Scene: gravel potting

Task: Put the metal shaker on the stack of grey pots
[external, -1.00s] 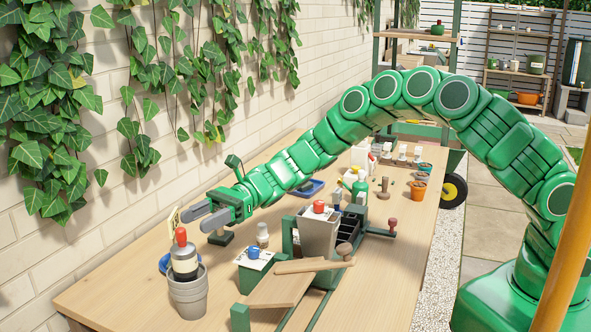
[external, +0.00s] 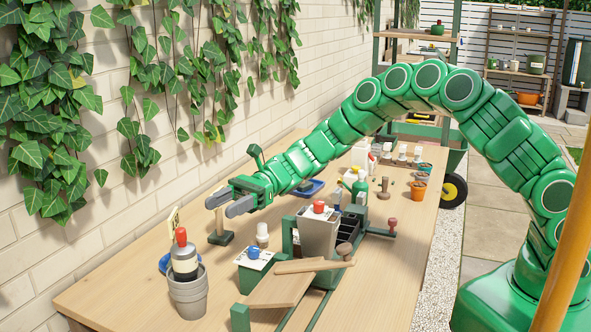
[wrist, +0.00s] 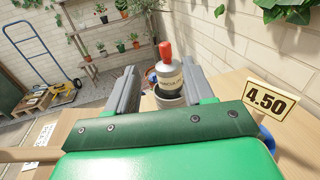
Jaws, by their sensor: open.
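The stack of grey pots (external: 188,298) stands at the near left of the table. My gripper (external: 227,207) is open and empty, above the table behind the pots, left of and higher than the small container. Its fingers point toward the bottle, apart from it.
A 4.50 price sign (wrist: 266,99) stands near the wall, right of my gripper in the wrist view.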

